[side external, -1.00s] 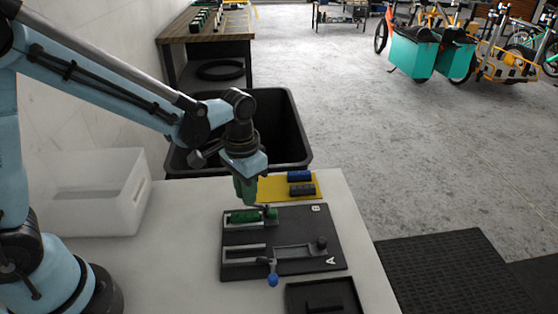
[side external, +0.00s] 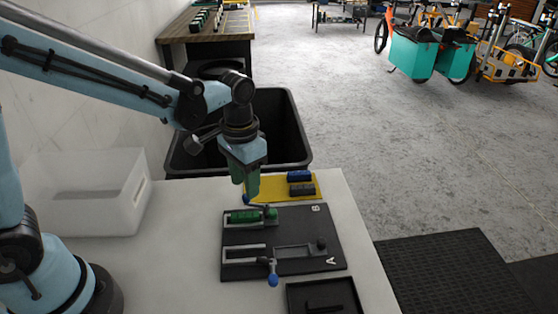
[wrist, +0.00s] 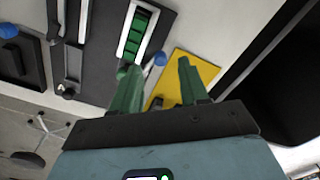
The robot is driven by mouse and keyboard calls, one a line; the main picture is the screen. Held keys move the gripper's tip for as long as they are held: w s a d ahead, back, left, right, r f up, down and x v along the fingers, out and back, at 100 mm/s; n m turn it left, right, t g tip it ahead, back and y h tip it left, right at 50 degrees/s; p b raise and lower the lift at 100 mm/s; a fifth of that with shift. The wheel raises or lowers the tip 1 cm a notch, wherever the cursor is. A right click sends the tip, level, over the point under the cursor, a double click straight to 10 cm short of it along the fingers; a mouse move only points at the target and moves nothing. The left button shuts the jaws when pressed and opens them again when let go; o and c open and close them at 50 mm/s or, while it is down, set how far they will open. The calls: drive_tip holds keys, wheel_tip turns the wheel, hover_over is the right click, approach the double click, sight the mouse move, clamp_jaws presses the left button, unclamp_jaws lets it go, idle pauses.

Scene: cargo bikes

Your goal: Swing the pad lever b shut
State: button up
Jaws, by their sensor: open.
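The board (side external: 290,228) carries two channels marked A and B. A green pad (side external: 245,215) lies in the B channel; it also shows in the wrist view (wrist: 134,36). Pad lever b (side external: 247,200) has a blue knob and sticks out from the channel's end, towards the yellow mat, not across the pad. Its knob (wrist: 160,58) shows in the wrist view between the green fingertips. My gripper (side external: 247,194) is open, pointing down, with its fingertips around or just above the knob; contact cannot be told. It also shows in the wrist view (wrist: 157,68).
The A lever's blue knob (side external: 273,280) sticks out at the board's near edge. A yellow mat (side external: 270,188) with blue and dark grey pads lies behind the board. A black tray (side external: 345,290) is in front, a white bin (side external: 130,205) left, a black bin (side external: 292,150) behind.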

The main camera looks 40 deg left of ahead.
wheel_tip(320, 180, up, 9)
idle(0.4)
drive_tip(key=s+a+f+n+t, duration=0.2)
drive_tip(key=s+a+t, duration=0.3)
drive_tip(key=s+t, duration=0.2)
drive_tip(key=shift+s+a, duration=0.2)
drive_tip(key=shift+a, duration=0.2)
idle(2.1)
